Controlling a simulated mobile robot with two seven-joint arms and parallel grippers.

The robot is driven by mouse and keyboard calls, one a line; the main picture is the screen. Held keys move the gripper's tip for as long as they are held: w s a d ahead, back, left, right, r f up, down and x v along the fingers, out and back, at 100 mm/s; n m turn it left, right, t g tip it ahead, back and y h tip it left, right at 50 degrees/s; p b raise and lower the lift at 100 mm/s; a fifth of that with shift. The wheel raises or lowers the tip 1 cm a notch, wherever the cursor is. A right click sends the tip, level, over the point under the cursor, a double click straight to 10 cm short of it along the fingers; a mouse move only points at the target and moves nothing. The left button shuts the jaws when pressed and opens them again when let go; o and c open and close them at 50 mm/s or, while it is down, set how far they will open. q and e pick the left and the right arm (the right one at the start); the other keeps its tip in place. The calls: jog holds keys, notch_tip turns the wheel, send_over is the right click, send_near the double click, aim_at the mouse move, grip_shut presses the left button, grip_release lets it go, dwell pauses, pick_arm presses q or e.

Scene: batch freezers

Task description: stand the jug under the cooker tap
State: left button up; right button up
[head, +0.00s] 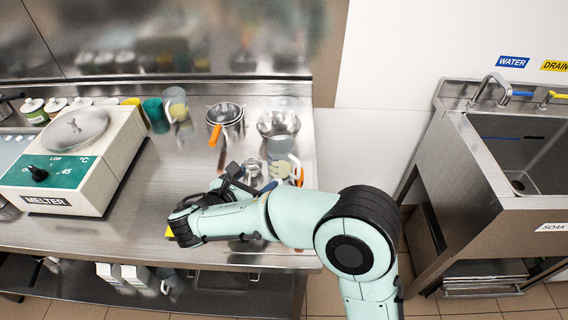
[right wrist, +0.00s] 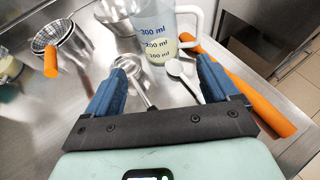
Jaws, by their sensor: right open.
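A clear measuring jug (right wrist: 155,42) with blue markings and a white handle stands upright on the steel counter, ahead of my right gripper in the right wrist view. It shows in the head view (head: 279,148) near the counter's right end, holding something pale yellowish low down. My right gripper (right wrist: 160,72) is open, its blue fingers apart and short of the jug. In the head view the right gripper (head: 252,178) is low over the counter, partly hidden by my arm. A second clear jug (head: 176,104) stands farther left. No cooker tap is in view. My left gripper is not in view.
Metal spoons or scoops (right wrist: 182,76) lie between the fingers and jug. An orange-handled tool (right wrist: 245,88) lies to the right. Steel bowl (head: 266,122) and strainer (head: 224,114) stand behind. A melter (head: 72,165) is left; a sink (head: 520,150) is right, across a gap.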

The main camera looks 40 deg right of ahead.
aim_at(273, 164)
jog(key=x, duration=0.7)
jog(key=shift+w+d+b, duration=0.1)
jog(key=shift+w+b, duration=0.15)
jog(key=shift+b, duration=0.05)
jog(key=x, duration=0.5)
jog(key=shift+w+d+r, duration=0.15)
jog(key=shift+w+d, duration=0.05)
jog(key=shift+d, duration=0.25)
jog(key=c, duration=0.9)
